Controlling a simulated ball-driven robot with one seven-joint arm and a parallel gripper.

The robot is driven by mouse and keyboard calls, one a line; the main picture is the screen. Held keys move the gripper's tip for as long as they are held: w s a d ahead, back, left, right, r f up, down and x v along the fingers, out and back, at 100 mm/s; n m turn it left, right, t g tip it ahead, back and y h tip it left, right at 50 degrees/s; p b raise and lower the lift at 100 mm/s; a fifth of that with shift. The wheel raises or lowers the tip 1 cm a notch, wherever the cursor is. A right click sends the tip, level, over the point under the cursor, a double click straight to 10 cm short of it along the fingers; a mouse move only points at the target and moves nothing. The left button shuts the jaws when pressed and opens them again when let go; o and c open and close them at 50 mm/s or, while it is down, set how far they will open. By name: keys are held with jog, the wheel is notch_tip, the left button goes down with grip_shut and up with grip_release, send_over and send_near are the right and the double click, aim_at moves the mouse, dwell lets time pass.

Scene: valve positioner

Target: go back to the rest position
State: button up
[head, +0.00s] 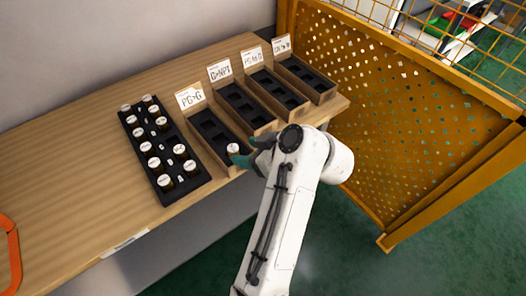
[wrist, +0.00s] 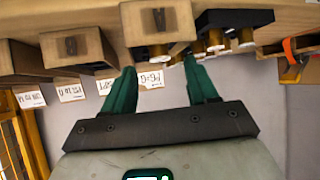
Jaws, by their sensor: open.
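My gripper (head: 254,153) is at the front end of the box labelled PG>G (head: 222,162), at the end of my white arm. Its teal fingers are spread apart with nothing between them in the wrist view (wrist: 163,82). A white-capped brass fitting (head: 233,149) sits at the front end of that box, close to the fingertips. In the wrist view a brass fitting (wrist: 157,53) shows just past the box's front wall, apart from the fingers; the scene looks upside down there.
A black tray (head: 138,147) with several white-capped fittings lies left of the boxes. Three more labelled boxes (head: 318,94) stand to the right, their slots looking empty. A yellow perforated fence (head: 400,110) rises at the right. An orange object (head: 12,250) is at the lower left.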

jog(key=v, duration=0.5)
jog(key=shift+s+d+r+b, duration=0.15)
jog(key=shift+r+b, duration=0.05)
jog(key=shift+b, duration=0.1)
jog(key=s+d+f+m+h, duration=0.2)
jog(key=d+f+h, duration=0.15)
jog(key=d, duration=0.75)
jog(key=s+d+f+m+h, duration=0.2)
jog(key=s+d+h, duration=0.15)
jog(key=d, duration=0.75)
jog(key=s+d+f+m+g, duration=0.1)
jog(key=s+f+m+g, duration=0.1)
jog(key=s+f, duration=0.2)
jog(key=s+d+f+m+g+h, duration=0.1)
jog(key=s+f, duration=0.3)
jog(key=s, duration=0.7)
jog(key=s+d+f+m+g+h, duration=0.1)
jog(key=s+f+m+g, duration=0.2)
jog(key=s+f, duration=0.2)
jog(key=s, duration=0.3)
jog(key=shift+m, duration=0.3)
jog(key=shift+w, duration=0.1)
dwell(2.3)
